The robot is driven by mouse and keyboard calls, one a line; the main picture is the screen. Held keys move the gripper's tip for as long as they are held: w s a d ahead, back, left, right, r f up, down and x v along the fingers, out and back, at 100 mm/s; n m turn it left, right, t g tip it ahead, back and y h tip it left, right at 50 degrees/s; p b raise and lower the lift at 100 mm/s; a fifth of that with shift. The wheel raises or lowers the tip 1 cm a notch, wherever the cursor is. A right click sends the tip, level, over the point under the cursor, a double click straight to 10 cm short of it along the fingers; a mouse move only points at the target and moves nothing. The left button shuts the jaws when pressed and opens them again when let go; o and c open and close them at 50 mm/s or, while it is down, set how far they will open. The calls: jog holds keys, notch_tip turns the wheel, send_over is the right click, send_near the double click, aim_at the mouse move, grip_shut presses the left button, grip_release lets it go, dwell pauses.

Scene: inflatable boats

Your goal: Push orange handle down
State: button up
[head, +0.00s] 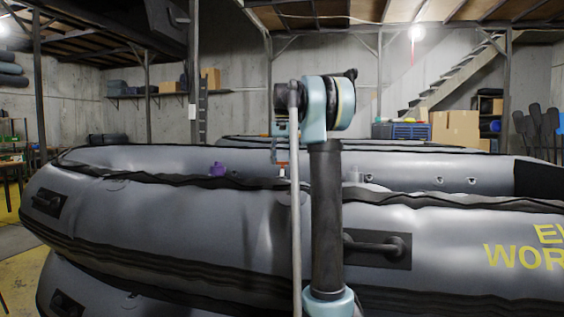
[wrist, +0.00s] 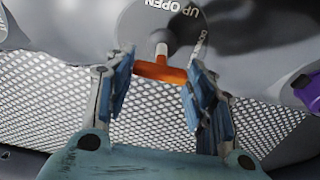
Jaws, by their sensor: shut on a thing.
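The orange handle (wrist: 160,71) is a short bar across the end of a pale stem, in front of a round grey plate (wrist: 165,22) on the boat. The plate is marked "UP OPEN", with a second word partly hidden at the right. My gripper (wrist: 161,66) has a blue-padded finger at each end of the bar and is shut on the handle. In the head view a small orange spot (head: 283,163) shows beside my arm, and the arm hides most of that area.
The grey inflatable boat (head: 150,215) spans the head view, stacked on another. A purple object (head: 217,169) sits at its inner side; purple also shows at the wrist view's right edge (wrist: 311,94). White mesh (wrist: 40,95) lies behind the fingers.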

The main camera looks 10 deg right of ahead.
aim_at(282, 165)
jog(key=shift+s+a+f, duration=0.1)
jog(key=shift+s+f, duration=0.05)
jog(key=shift+f, duration=0.6)
jog(key=shift+s+a+f, duration=0.1)
jog(key=shift+s+f, duration=0.05)
jog(key=shift+f, duration=0.6)
jog(key=o, duration=1.5)
jog(key=shift+w, duration=0.1)
notch_tip(282, 165, up, 12)
jog(key=shift+f, duration=0.1)
